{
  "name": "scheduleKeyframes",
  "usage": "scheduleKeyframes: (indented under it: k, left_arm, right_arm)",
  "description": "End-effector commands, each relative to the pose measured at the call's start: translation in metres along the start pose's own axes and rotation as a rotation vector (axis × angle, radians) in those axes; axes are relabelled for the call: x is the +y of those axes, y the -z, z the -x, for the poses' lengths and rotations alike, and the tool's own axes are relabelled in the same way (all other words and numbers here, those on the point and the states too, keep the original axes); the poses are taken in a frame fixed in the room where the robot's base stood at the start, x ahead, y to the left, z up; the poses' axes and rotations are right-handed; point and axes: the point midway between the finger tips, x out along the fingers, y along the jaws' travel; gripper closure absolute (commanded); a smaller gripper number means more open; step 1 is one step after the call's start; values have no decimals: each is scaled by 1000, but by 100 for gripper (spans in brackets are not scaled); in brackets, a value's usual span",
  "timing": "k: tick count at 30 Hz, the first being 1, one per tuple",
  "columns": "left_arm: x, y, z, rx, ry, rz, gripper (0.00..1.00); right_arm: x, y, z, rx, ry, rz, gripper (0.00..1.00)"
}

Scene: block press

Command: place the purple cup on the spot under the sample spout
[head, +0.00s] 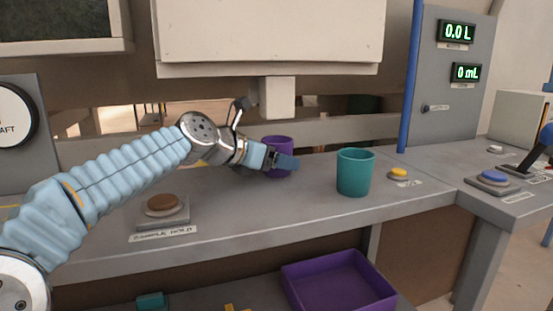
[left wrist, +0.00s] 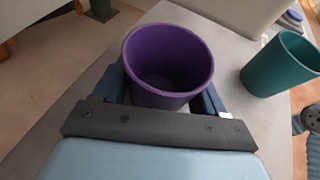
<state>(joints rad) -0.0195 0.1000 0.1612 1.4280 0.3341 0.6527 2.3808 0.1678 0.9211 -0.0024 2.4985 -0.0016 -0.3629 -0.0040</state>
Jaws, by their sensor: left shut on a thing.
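The purple cup (head: 280,143) is upright at the back of the grey counter, below the pale square spout (head: 278,98) that hangs from the large white housing. My left gripper (head: 283,161) is shut on the cup, with a blue finger across its front. In the left wrist view the cup (left wrist: 168,62) sits between the fingers of the gripper (left wrist: 165,90), and its empty inside shows. The spot under the spout is not visible. My right gripper is not in view.
A teal cup (head: 355,172) stands on the counter right of the purple cup; it also shows in the left wrist view (left wrist: 280,64). A brown button (head: 163,204), a yellow button (head: 398,173) and a blue button (head: 494,177) sit on the worktops. A purple tray (head: 338,284) is below.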

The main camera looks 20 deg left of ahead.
Motion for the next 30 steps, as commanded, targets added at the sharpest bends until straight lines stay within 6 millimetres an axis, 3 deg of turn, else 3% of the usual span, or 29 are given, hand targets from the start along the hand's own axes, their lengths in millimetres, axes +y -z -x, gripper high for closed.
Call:
scheduleKeyframes:
  k: [1,2,6,17,20,30]
  left_arm:
    - [0,2,-1,1,0,0,57]
    - [0,2,-1,1,0,0,24]
    - [0,1,0,0,0,0,2]
    - [0,-2,3,-1,-2,0,2]
    - [0,-2,18,-1,-2,-1,2]
    - [0,-2,94,-1,-3,-1,2]
  right_arm:
    - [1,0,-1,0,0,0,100]
    - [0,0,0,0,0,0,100]
    - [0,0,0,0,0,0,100]
    - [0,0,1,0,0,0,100]
    - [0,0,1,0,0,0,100]
    - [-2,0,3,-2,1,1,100]
